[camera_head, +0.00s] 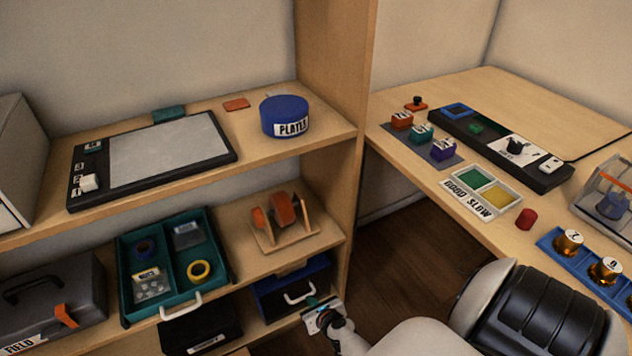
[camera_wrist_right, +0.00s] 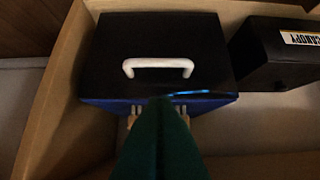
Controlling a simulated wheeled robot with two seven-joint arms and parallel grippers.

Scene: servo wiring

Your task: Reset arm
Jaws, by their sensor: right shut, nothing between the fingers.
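My right arm comes in at the bottom of the head view. Its right gripper (camera_head: 322,316) is shut and empty, low in front of the lower shelf, just below a blue and black drawer box (camera_head: 268,286) with a white handle. In the right wrist view, the box (camera_wrist_right: 160,45) and its handle (camera_wrist_right: 158,68) lie ahead of the gripper, and I cannot tell whether they touch. My left gripper is not in view.
A black box labelled CANOPY (camera_wrist_right: 285,55) stands beside the drawer box. A teal tray (camera_head: 165,312) and an orange-parts rack (camera_head: 290,240) sit on the lower shelf. A blue PLATES tin (camera_head: 285,117) stands above.

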